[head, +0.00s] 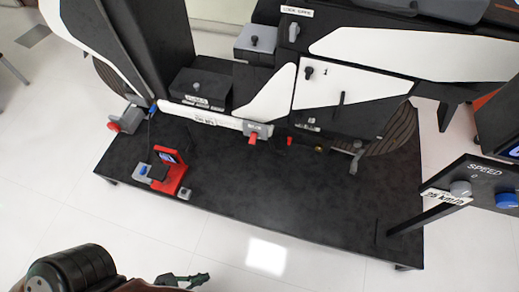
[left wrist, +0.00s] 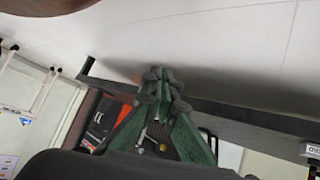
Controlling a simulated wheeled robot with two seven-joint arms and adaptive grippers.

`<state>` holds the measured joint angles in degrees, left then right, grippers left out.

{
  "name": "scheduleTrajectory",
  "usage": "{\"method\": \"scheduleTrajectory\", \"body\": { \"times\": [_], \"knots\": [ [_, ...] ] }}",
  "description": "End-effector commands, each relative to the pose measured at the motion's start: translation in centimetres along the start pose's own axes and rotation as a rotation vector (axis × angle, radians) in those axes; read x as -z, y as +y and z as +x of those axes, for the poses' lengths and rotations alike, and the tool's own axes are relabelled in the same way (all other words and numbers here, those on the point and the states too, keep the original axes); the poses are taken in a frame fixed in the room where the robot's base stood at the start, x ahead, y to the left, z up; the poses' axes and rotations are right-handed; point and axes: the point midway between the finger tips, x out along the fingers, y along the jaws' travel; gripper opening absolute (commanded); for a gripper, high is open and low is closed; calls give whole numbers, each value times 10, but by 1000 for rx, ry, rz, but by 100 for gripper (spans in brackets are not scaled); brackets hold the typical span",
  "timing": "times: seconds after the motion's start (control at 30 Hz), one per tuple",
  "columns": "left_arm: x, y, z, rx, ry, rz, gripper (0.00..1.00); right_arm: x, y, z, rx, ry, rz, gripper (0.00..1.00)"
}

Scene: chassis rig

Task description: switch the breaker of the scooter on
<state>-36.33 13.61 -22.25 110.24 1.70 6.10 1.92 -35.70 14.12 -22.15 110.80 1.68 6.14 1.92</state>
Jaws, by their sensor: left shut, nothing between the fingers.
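The scooter, white and black (head: 350,98), stands on a dark platform (head: 250,185) in the head view. A grey block with a red lever (head: 252,139) sits on its lower edge, with the lever hanging down. A black knob (head: 308,72) and a dark slim handle (head: 340,103) are on the side panel. The labels are too small to read, so I cannot tell which part is the breaker. My left gripper (head: 188,280) is at the bottom edge, below and apart from the platform. In the left wrist view its green fingers (left wrist: 160,85) are shut and empty. My right gripper is not visible.
A red stand (head: 170,170) and a grey part with a red knob (head: 125,122) are at the platform's left. A panel marked SPEED (head: 480,180) with grey and blue knobs stands at the right. Bare white floor (head: 270,258) lies in front.

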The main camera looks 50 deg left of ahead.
Motion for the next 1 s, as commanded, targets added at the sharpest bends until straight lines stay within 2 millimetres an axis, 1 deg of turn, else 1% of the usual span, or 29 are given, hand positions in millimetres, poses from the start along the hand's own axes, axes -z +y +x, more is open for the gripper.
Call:
{"method": "scheduleTrajectory", "body": {
  "times": [0.03,0.07,0.17,0.23,0.27,0.37,0.4,0.47,0.5,0.57,0.6,0.67,0.7,0.8,0.9,1.0],
  "knots": [
    [-2,0,-2,0,-5,0,0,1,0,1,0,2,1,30],
    [-1,-1,-2,-2,-3,3,0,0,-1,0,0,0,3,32],
    [12,-5,7,-3,31,-47,0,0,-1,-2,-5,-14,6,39],
    [25,-9,18,-4,79,-153,0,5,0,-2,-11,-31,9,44],
    [34,-13,24,-6,108,-219,0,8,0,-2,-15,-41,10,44],
    [74,-31,50,-31,241,-522,0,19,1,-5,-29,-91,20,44],
    [93,-41,61,-50,305,-671,0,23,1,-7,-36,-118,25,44],
    [124,-58,77,-95,406,-909,0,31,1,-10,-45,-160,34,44],
    [146,-70,86,-134,474,-1068,0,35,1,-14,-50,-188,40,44],
    [177,-89,98,-205,574,-1304,0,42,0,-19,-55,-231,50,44],
    [198,-102,106,-262,639,-1458,0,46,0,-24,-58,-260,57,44],
    [229,-122,114,-363,738,-1684,0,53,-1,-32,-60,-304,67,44],
    [248,-135,119,-440,801,-1830,0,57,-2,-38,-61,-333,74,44],
    [290,-165,128,-652,944,-2154,0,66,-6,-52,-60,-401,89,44],
    [320,-188,133,-870,1056,-2402,0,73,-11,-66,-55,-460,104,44],
    [339,-204,135,-1055,1136,-2567,0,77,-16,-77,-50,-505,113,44]
  ]
}}
